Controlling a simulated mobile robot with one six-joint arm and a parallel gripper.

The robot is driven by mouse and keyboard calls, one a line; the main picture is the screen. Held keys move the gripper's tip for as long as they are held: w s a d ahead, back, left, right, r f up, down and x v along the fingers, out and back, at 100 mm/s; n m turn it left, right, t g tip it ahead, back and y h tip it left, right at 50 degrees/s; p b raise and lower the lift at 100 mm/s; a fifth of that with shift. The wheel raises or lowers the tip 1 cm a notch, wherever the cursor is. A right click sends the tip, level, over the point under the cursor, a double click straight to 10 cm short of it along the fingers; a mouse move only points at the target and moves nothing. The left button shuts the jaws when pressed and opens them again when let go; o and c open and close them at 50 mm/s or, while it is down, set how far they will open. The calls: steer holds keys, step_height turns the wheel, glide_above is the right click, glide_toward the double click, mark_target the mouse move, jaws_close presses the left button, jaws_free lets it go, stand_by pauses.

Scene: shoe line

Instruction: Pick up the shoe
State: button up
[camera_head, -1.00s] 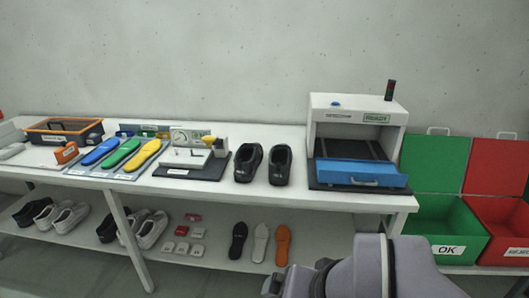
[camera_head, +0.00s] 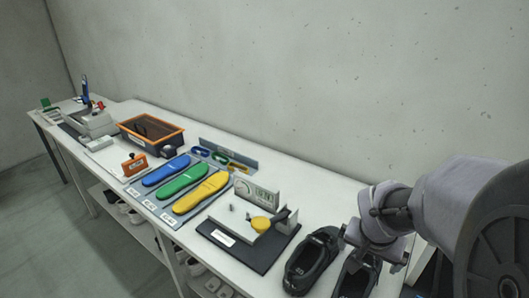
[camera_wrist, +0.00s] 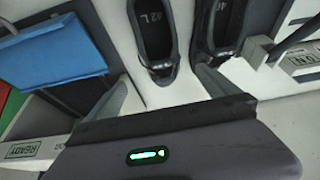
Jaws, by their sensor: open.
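Two black shoes stand side by side on the white table. In the head view the left shoe (camera_head: 312,262) shows almost whole, and the right shoe (camera_head: 356,282) is partly hidden by my arm and cut by the lower edge. In the wrist view both show at the top: one shoe (camera_wrist: 155,40) with "42 L" inside, and the other shoe (camera_wrist: 218,35) to its right. My gripper (camera_wrist: 163,90) is open and empty, its fingers apart with bare table between them, near the shoe ends. In the head view my gripper (camera_head: 372,245) is above the right shoe.
A dark fixture (camera_head: 248,235) with a yellow knob and gauge stands left of the shoes. Blue, green and yellow insoles (camera_head: 184,181) and an orange-rimmed crate (camera_head: 150,132) lie farther left. In the wrist view a blue tray (camera_wrist: 50,55) is at the left.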

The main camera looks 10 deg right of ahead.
mark_target(363, 267)
steer(key=b+x, duration=0.1)
steer(key=x, duration=0.3)
steer(key=b+x, duration=0.2)
steer(key=x, duration=0.3)
steer(key=shift+s+a+f, duration=0.15)
steer(key=shift+s+a, duration=0.05)
steer(key=b+x, duration=0.3)
steer(key=x, duration=0.2)
steer(key=shift+w+f, duration=0.1)
steer(key=shift+f, duration=0.3)
steer(key=shift+r, duration=0.15)
steer(key=c, duration=1.7)
